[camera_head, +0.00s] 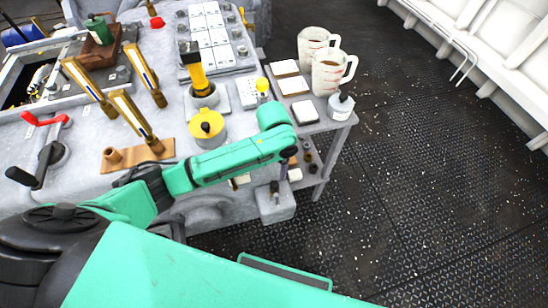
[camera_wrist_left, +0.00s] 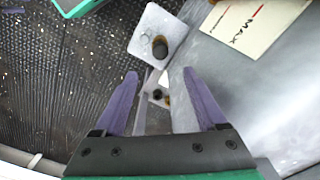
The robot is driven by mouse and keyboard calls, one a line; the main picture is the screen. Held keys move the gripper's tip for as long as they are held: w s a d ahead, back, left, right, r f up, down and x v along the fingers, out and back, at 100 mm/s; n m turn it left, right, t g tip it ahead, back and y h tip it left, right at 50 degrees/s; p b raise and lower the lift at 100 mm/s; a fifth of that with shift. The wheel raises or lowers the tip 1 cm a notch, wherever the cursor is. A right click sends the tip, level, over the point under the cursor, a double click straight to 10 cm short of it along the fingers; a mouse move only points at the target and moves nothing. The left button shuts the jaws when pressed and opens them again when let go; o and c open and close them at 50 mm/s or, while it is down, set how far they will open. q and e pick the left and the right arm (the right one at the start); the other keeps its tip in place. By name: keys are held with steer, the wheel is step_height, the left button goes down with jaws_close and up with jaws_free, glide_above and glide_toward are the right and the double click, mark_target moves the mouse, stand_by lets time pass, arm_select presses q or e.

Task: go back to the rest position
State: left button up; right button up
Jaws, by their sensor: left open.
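My left arm, teal, reaches across the head view from the lower left and ends beside the workbench (camera_head: 225,185). My left gripper (camera_head: 286,168) hangs down from its end near the small side shelf and is mostly hidden by the arm. In the left wrist view the two purple fingers of my left gripper (camera_wrist_left: 160,75) are spread apart with nothing held between them. Pale blocks with dark knobs (camera_wrist_left: 160,47) lie beyond the fingertips. My right gripper is not in view.
Two measuring mugs (camera_head: 330,72) and a small white bottle (camera_head: 341,105) stand on the side shelf. The dark deck (camera_head: 400,170) to the right is clear.

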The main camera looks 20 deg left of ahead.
arm_select(q)
step_height(320, 180, up, 4)
steer(key=shift+f, duration=0.2)
stand_by(0.3)
